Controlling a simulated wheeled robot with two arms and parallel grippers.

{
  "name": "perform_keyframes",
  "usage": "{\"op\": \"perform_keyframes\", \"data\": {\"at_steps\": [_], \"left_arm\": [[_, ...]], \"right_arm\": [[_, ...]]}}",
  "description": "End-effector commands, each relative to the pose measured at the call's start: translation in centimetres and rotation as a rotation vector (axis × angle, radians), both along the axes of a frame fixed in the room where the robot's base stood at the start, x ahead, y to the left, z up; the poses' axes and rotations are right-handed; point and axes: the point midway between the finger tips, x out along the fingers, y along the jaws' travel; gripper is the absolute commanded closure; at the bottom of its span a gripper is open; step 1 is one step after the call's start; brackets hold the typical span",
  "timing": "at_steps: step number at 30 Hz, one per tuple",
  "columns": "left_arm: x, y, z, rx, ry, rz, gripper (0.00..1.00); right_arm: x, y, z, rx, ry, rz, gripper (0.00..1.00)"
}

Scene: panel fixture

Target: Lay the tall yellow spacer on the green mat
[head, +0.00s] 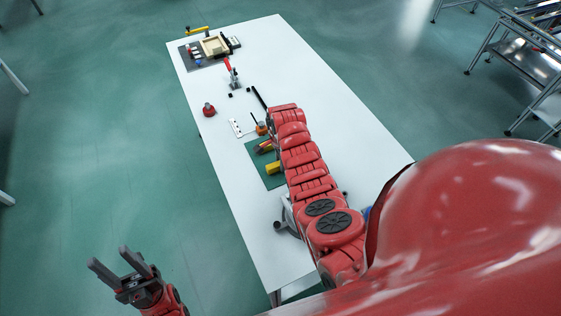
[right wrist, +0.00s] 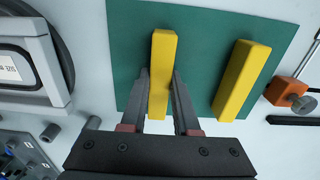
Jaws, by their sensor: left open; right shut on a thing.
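The green mat (head: 257,160) lies on the white table; it fills much of the right wrist view (right wrist: 207,50). Two yellow spacers show there. My right gripper (right wrist: 160,75) is shut on one yellow spacer (right wrist: 163,50), with a dark finger on each side, over the mat. The other yellow spacer (right wrist: 240,82) lies on the mat to the right, apart from the gripper. I cannot tell which is the taller, or whether the held one touches the mat. My right arm partly covers the mat in the head view. My left gripper (head: 108,256) is open and empty, off the table's left side.
An orange block with a metal knob (right wrist: 290,90) stands beside the mat. A white plate with holes (head: 238,127), a red part (head: 208,109) and a red-handled clamp (head: 233,76) stand farther up the table. A cream tray (head: 224,50) is at the far end.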

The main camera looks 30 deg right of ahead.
Motion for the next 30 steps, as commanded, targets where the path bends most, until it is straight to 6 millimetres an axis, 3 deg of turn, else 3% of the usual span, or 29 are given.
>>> {"op": "perform_keyframes", "data": {"at_steps": [6,7,11,23,30], "left_arm": [[0.0,0.0,-0.3,0.0,0.0,0.0,0.5],[0.0,0.0,-0.2,0.0,0.0,0.0,0.5],[0.0,0.0,-0.2,0.0,0.0,0.0,0.5],[0.0,0.0,-0.1,0.0,0.0,0.0,0.5],[0.0,0.0,-1.1,0.0,0.0,0.0,0.5]], "right_arm": [[0.0,0.0,-0.5,0.0,-0.001,0.0,1.0],[0.0,0.0,-0.4,0.0,-0.001,0.0,0.65],[0.0,0.0,-0.3,0.0,-0.001,0.0,0.42],[0.0,0.0,0.1,0.0,-0.001,-0.001,0.41],[0.1,-0.1,2.6,-0.003,-0.006,0.001,0.41]]}}
